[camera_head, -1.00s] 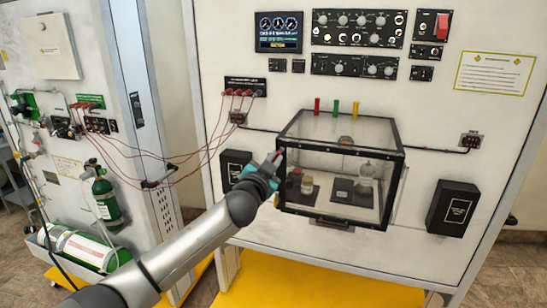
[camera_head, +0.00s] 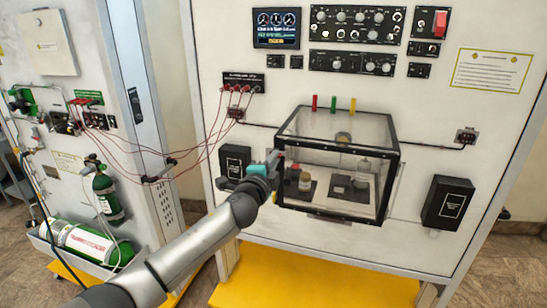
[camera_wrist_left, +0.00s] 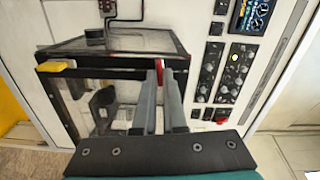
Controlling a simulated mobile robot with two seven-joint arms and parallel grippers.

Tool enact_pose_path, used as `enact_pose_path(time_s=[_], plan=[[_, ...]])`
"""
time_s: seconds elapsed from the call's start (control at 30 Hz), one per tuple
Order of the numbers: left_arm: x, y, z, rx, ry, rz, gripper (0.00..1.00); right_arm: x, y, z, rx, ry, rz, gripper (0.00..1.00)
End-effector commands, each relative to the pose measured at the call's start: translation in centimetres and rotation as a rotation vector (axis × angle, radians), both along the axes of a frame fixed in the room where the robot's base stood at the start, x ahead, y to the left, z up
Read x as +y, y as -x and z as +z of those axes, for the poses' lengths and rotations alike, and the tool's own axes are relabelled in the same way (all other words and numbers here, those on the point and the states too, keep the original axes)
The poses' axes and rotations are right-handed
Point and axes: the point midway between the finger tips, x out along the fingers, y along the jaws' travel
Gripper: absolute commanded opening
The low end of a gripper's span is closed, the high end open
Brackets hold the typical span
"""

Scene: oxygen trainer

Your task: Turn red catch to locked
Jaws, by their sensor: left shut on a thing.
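The clear box (camera_head: 338,125) with black edges is fixed on the pale panel. The small red catch (camera_wrist_left: 159,69) shows at the fingertips in the left wrist view, by the box's dark frame. My left gripper (camera_wrist_left: 160,78) is shut on it, with the long grey fingers on either side. In the head view my left gripper (camera_head: 275,158) is at the box's upper left front corner, and its fingers cover the catch there. I cannot tell the catch's exact angle. My right gripper is in no view.
Red, green and yellow tabs (camera_head: 333,104) stand above the box. Black boxes flank it, left (camera_head: 235,160) and right (camera_head: 447,203). Red cables (camera_head: 205,145) hang at the left. A yellow piece (camera_wrist_left: 52,67) sits on the box frame. Jars (camera_head: 304,182) stand inside the box.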

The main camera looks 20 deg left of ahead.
Motion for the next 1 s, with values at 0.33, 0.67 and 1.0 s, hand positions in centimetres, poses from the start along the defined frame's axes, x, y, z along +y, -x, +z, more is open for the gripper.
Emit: enact_pose_path(time_s=[0.33,0.67,1.0], plan=[[-0.02,0.00,-0.08,-0.005,-0.134,0.000,0.00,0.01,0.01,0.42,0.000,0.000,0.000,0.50],[-0.04,0.00,-0.12,-0.005,-0.155,0.000,0.00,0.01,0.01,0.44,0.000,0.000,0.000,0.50],[-0.04,0.01,-0.13,-0.005,-0.154,-0.001,0.23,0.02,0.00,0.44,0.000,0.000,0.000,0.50]])
